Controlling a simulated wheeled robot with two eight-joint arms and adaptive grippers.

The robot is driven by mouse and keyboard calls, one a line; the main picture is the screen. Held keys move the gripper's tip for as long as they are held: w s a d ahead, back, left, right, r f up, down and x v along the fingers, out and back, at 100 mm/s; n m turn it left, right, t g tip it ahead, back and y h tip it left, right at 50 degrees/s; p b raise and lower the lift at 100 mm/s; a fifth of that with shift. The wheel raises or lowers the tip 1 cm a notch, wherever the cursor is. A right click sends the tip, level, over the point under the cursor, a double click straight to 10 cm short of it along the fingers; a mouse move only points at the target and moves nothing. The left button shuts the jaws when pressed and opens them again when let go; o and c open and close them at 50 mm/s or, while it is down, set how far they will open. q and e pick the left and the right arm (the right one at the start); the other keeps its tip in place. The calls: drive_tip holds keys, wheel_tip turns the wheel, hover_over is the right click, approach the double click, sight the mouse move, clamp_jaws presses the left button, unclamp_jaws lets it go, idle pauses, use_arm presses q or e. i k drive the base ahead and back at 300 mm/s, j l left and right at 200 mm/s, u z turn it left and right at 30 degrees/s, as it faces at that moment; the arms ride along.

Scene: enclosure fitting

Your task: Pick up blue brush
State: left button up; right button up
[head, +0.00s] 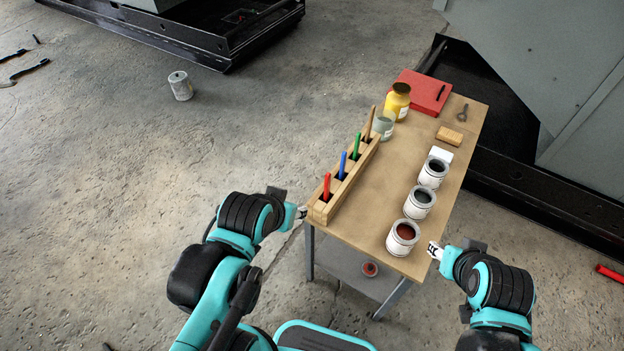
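The blue brush (342,165) stands upright in a wooden holder (325,208) along the left edge of the table. Its handle sticks up between a red brush (326,186) and a green brush (356,144); its lower end is hidden in the holder. My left gripper (302,212) is at the table's near left corner, beside the red-brush end of the holder and apart from the blue brush. My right gripper (433,250) is at the table's right edge, close to a can of red paint (402,237). Both grippers are too small to tell open from shut.
Open paint cans (419,203) line the table's (372,222) right side. A yellow jar (397,101), a glass (383,126), a red box (424,92) and a wooden block (449,135) are at the back. The table's middle is clear. Grey machinery (540,70) stands at the right.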

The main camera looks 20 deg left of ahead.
sight(341, 174)
drive_tip(key=i+u, duration=0.35)
drive_tip(key=k+l+u, duration=0.1)
drive_tip(key=u, duration=0.25)
drive_tip(key=k+l+u, duration=0.1)
drive_tip(key=u, duration=0.2)
drive_tip(key=l+u, duration=0.15)
drive_tip(key=u, duration=0.15)
drive_tip(key=l+u, duration=0.15)
drive_tip(key=u, duration=0.15)
drive_tip(key=i+j, duration=0.35)
